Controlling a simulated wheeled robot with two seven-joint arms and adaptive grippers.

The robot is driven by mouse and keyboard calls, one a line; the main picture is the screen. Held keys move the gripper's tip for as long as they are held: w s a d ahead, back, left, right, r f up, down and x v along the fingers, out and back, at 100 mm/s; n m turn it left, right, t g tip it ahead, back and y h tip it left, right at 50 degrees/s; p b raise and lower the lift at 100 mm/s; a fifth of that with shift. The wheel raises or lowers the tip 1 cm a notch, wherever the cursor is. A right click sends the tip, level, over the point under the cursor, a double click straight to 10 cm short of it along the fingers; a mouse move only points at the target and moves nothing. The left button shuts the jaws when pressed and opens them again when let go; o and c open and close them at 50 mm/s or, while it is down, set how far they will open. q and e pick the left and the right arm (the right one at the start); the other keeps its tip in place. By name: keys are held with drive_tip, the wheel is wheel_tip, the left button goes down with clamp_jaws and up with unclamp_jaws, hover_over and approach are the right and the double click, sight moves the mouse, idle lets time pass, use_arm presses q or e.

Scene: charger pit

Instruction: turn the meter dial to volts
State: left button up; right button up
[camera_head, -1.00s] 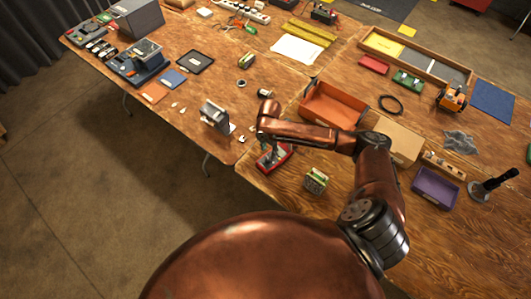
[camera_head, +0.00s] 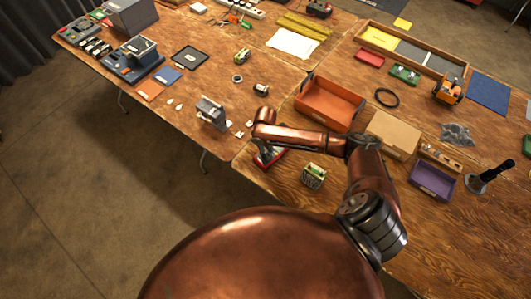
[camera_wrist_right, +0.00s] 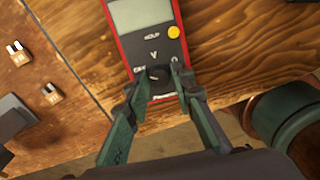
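The meter (camera_wrist_right: 146,48) has a red case, a grey face, a screen at the top and a yellow button. In the head view the meter (camera_head: 268,157) lies near the table's front edge, partly hidden under my right arm. Its dark dial (camera_wrist_right: 158,73) sits low on the face, below a V mark, with an OFF mark at its left. Where the dial points is too small to tell. My left gripper is out of view.
An orange tray (camera_head: 329,103), a cardboard box (camera_head: 393,136) and a purple bin (camera_head: 432,181) lie beyond. A table seam runs just left of the meter.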

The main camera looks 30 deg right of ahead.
clamp_jaws()
drive_tip(key=shift+r+m+p, duration=0.15)
drive_tip(key=shift+m+p, duration=0.25)
drive_tip(key=shift+p, duration=0.3)
drive_tip(key=m+p, duration=0.7)
drive_tip(key=p, duration=0.1)
drive_tip(key=shift+m+p, duration=1.55)
drive_tip(key=shift+m, duration=0.35)
drive_tip(key=shift+o, duration=2.2)
unclamp_jaws()
